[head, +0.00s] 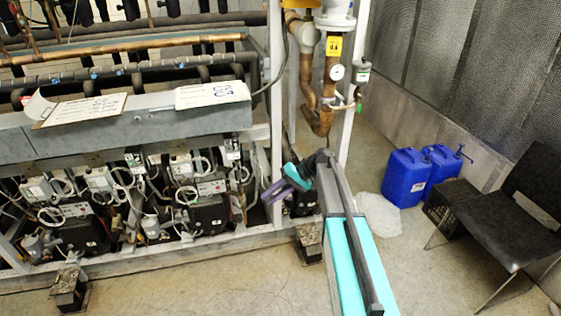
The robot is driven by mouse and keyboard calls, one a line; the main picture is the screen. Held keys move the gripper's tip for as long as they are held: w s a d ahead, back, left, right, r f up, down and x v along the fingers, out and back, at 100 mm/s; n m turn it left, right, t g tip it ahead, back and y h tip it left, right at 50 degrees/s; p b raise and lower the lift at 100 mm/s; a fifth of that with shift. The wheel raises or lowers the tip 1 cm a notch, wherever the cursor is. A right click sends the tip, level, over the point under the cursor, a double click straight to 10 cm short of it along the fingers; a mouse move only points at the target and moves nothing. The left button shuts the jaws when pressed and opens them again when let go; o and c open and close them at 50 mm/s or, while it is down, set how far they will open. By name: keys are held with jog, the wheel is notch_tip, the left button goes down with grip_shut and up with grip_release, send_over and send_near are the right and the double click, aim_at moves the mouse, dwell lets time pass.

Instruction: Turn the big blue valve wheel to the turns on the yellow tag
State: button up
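A yellow tag (334,46) hangs on the vertical copper pipe at the top, right of the middle. Its dark print is too small to read surely. A pale flanged fitting (335,15) sits just above the tag and is cut off by the top edge. No big blue valve wheel can be made out. My gripper (270,194), with purple and teal parts, is at the lower middle, in front of the rack's lower frame and well below the tag. Nothing is seen held in it. Its fingers are seen too edge-on to tell their opening.
A round gauge (337,72) and a small side pipe stand beside the white upright post. The compressor rack (130,125) fills the left. Two blue jugs (406,178), a black crate (450,198) and a black chair (510,220) stand right.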

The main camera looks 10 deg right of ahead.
jog(key=s+a+f+g+h+b, duration=0.2)
jog(key=s+a+f, duration=0.1)
jog(key=s+f, duration=1)
jog(key=s+a+f+g+h+b, duration=0.15)
jog(key=s+a+f, duration=0.25)
jog(key=s+f, duration=0.95)
jog(key=s+d+f+g+h, duration=0.1)
jog(key=s+d+f+h, duration=0.1)
jog(key=s+f, duration=0.2)
jog(key=s+d+f+g+h, duration=0.1)
jog(key=s+d+f+h, duration=0.1)
jog(key=s, duration=0.9)
jog(key=s+d+f+g+h+b, duration=0.1)
jog(key=s+d+f, duration=0.3)
jog(key=s, duration=0.4)
jog(key=shift+s+d+f+h, duration=0.15)
jog(key=shift+s+f+h, duration=0.1)
jog(key=shift+f+h, duration=0.6)
